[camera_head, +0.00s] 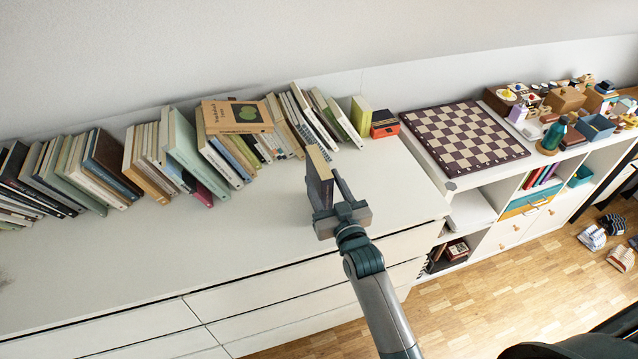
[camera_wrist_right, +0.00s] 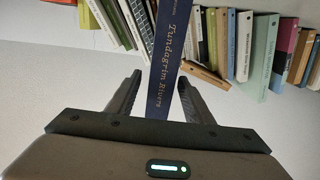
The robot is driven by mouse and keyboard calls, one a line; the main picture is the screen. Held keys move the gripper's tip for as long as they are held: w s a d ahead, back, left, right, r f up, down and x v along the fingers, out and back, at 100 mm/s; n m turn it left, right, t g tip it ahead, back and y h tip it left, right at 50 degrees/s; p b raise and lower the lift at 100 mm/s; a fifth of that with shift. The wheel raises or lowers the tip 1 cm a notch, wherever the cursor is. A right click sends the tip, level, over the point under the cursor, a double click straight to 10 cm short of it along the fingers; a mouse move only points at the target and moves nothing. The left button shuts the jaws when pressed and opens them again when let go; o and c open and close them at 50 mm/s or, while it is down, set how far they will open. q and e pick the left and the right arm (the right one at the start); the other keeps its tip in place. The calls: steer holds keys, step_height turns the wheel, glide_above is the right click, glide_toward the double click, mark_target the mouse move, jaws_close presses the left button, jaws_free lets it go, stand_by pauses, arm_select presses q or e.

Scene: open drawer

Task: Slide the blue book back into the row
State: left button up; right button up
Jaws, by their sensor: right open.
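The blue book (camera_head: 320,190) stands upright on the white cabinet top, pulled forward of the row, its dark spine facing my right arm. In the right wrist view its blue spine (camera_wrist_right: 169,60) with gold lettering runs between the two fingers. My right gripper (camera_head: 323,184) is open, with one finger on each side of the book. In the wrist view the right gripper (camera_wrist_right: 158,95) shows a gap beside the left finger, while the right finger is close to the spine. The row of books (camera_head: 185,145) stands behind, mostly leaning. My left gripper is not in view.
A tan book (camera_head: 237,117) lies on top of the row. A yellow-green book (camera_head: 361,115) and a red-and-black box (camera_head: 384,124) stand at the row's right end. A chessboard (camera_head: 465,138) lies farther right. The cabinet top (camera_head: 130,250) in front is clear.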

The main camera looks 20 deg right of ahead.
steer(key=shift+w, duration=1.05)
jaws_close()
